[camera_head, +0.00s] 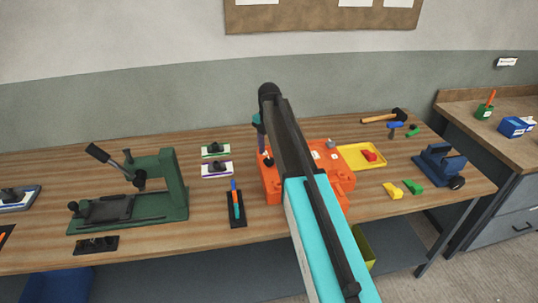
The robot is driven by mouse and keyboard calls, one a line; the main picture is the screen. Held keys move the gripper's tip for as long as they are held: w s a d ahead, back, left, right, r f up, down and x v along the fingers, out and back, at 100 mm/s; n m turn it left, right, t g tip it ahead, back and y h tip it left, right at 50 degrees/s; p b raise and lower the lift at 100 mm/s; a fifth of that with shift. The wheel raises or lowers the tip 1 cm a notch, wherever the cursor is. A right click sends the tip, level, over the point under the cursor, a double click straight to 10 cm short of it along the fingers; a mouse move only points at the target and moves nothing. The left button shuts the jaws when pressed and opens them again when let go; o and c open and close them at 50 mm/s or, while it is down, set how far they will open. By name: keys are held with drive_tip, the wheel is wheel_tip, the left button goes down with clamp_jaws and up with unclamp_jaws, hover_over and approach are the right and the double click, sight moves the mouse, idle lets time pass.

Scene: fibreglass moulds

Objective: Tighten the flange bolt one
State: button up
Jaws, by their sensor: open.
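An orange mould block (340,180) sits on the wooden bench near the middle, partly hidden behind my arm. Small pale labels and a small grey bolt-like piece (331,143) show on its top. I cannot tell which fitting is flange bolt one; it may be hidden by my arm. My gripper (267,158) is at the left edge of the orange block, small and mostly covered by my arm links. It is open, and I see nothing held in it. I cannot tell whether it touches the block.
A green press (172,185) stands at left. Two small trays (216,169) and a dark tool holder (236,209) lie left of the block. A yellow tray (377,150), hammer (385,116), coloured wedges (413,187) and blue vise (440,163) are at right. Bare bench lies between.

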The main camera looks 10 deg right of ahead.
sight(269, 162)
drive_tip(key=shift+f+p, duration=0.3)
drive_tip(key=shift+f, duration=1)
drive_tip(key=c, duration=1.1)
